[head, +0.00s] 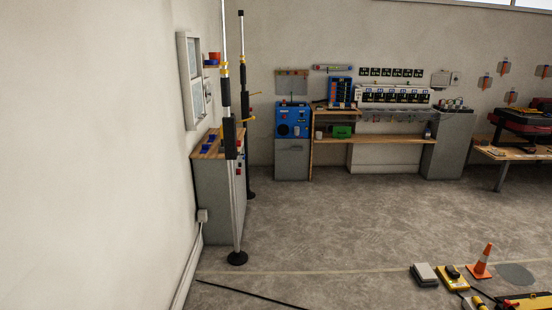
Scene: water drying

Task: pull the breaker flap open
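I cannot make out a breaker flap for certain. A small light grey box (441,78) is on the far wall, right of a row of dark panels, too small to show a flap. Neither of my grippers is in this view.
Workbenches (375,141) line the far wall. An orange cone (481,262) and yellow gear (453,279) lie front right. The middle floor is clear.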

